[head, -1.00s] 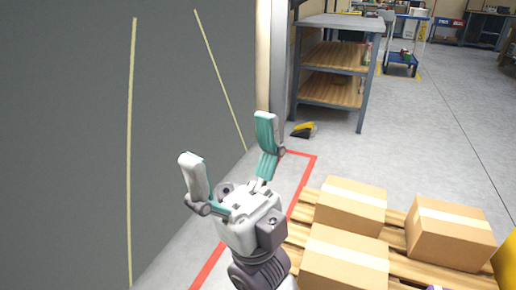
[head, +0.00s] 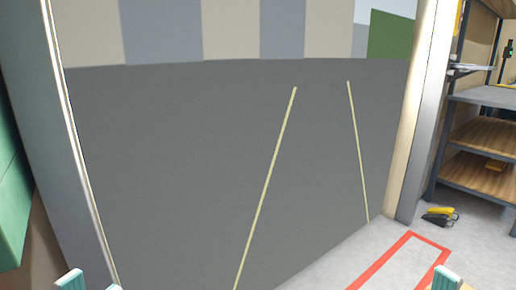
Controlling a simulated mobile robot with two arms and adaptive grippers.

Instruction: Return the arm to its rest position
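Only fingertips of my grippers show, at the bottom edge of the head view. My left gripper (head: 94,284) is at the lower left, with a teal fingertip and a sliver of a second one a gap apart, so it looks open with nothing seen between them. One pale teal fingertip of my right gripper (head: 447,277) shows at the lower right. The rest of that gripper is below the picture, so its opening cannot be judged. The arms themselves are out of view.
A shelf rack (head: 482,150) stands at the right. A yellow and black item (head: 440,215) lies on the floor (head: 385,235) near red floor tape (head: 385,262).

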